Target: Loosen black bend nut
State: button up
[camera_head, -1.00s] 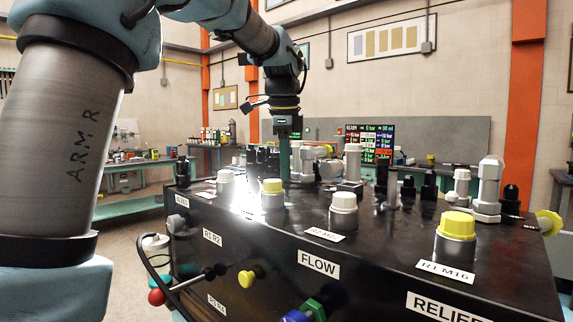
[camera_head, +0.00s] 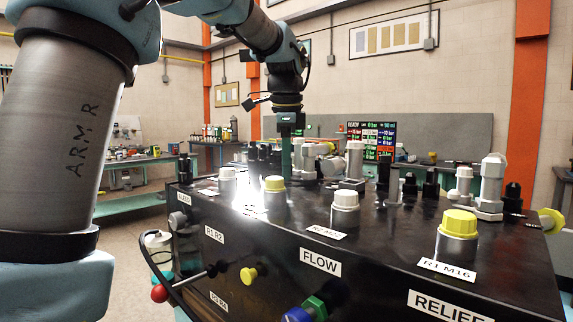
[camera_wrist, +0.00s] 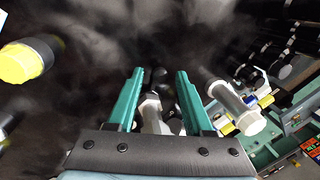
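My gripper (camera_head: 291,172) points down over the far part of the black bench top. In the wrist view my gripper (camera_wrist: 160,73) has two teal fingers standing well apart, so it is open. A pale grey fitting (camera_wrist: 152,112) shows between the fingers, near their base. A small dark shape (camera_wrist: 161,78) sits between the fingertips, too dim to name surely as the black bend nut. I cannot tell whether a finger touches anything. In the head view several black fittings stand on the top, such as one at the right (camera_head: 513,197); which is the bend nut is unclear.
White-capped (camera_head: 344,207) and yellow-capped (camera_head: 457,236) ports stand on the black block (camera_head: 400,235). A tall grey fitting (camera_wrist: 232,107) stands just right of my fingers in the wrist view. A red-knobbed lever (camera_head: 159,293) juts from the front.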

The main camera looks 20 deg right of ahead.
aim_at(286, 186)
notch_tip(286, 186, up, 11)
jog(key=s, duration=0.2)
jog(key=shift+a+f+b, duration=0.2)
jog(key=shift+a+b, duration=0.2)
dwell(0.4)
